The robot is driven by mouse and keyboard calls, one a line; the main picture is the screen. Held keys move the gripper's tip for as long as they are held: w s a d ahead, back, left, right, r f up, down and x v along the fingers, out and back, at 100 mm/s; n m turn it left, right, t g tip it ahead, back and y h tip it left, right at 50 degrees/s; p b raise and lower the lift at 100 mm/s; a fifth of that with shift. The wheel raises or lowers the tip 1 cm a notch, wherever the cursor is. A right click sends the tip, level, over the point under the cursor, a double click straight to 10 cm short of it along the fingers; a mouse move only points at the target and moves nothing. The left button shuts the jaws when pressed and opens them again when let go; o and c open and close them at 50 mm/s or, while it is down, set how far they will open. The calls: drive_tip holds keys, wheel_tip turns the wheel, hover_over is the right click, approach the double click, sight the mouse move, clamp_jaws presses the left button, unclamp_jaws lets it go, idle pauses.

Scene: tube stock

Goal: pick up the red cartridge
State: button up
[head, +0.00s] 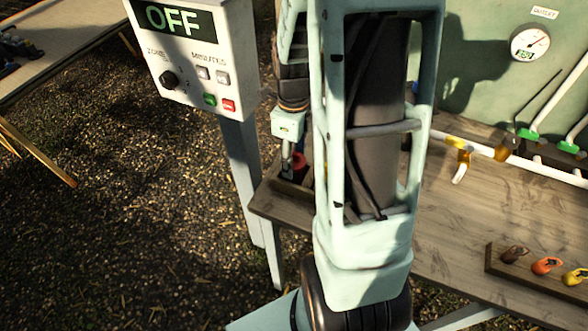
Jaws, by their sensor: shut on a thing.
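The red cartridge (300,167) shows as a small red and dark shape at the left end of the wooden bench. It is down in or just over a small wooden holder (291,191). My gripper (293,160) points down at it from above and is shut on it. My own pale green arm stands in front and hides the right side of the gripper and part of the holder. I cannot tell whether the cartridge is clear of the holder.
A control box (192,55) reading OFF stands on a post left of my gripper. A yellow valve (458,150) and white pipe, a gauge (530,43) and a rack (537,281) with coloured pieces are at right. Another table (62,45) is at far left.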

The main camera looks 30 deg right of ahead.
wheel_tip(320, 180, up, 28)
drive_tip(key=shift+p, duration=0.3)
idle(0.4)
drive_tip(key=shift+r, duration=0.2)
wheel_tip(320, 180, up, 5)
drive_tip(key=p, duration=0.4)
drive_tip(key=shift+f+p, duration=0.15)
drive_tip(key=shift+p, duration=0.15)
idle(0.3)
drive_tip(key=shift+f, duration=0.1)
